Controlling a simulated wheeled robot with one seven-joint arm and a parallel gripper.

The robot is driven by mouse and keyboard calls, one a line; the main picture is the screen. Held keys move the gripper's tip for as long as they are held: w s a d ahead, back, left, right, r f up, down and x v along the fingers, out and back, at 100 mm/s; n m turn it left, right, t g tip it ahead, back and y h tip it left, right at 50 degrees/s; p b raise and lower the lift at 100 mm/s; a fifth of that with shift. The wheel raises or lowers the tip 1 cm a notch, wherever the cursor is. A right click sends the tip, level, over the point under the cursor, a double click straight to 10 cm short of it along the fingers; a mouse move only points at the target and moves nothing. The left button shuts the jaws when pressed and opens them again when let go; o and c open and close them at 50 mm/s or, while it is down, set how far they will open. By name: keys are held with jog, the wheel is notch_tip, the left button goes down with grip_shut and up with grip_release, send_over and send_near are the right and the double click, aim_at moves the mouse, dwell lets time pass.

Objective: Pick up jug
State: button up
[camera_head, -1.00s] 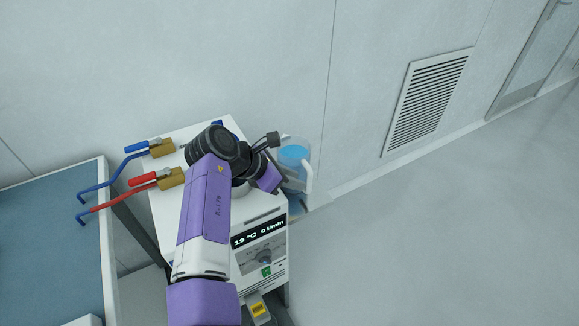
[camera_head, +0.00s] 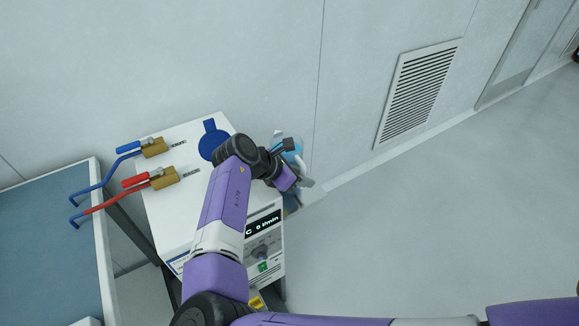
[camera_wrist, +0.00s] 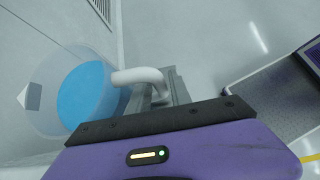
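The clear jug (camera_head: 297,147) with blue liquid is at the right side of the white unit, partly hidden by my wrist. In the wrist view the jug (camera_wrist: 42,88) fills the left side, and its pale handle (camera_wrist: 138,75) reaches right toward my grey fingers. My gripper (camera_wrist: 163,92) is at the handle, whose bent outer end lies among the fingers. In the head view my gripper (camera_head: 304,182) is by the jug's right side. Whether the fingers are closed on the handle is unclear.
The white unit (camera_head: 170,215) has a display, a blue round lid (camera_head: 213,146) and red and blue tubes with brass fittings on top. A blue-topped bench (camera_head: 45,250) stands left. The wall is close behind; the floor at right is clear.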

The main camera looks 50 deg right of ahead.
grip_shut()
dwell(1.2)
jog(key=shift+r, duration=0.1)
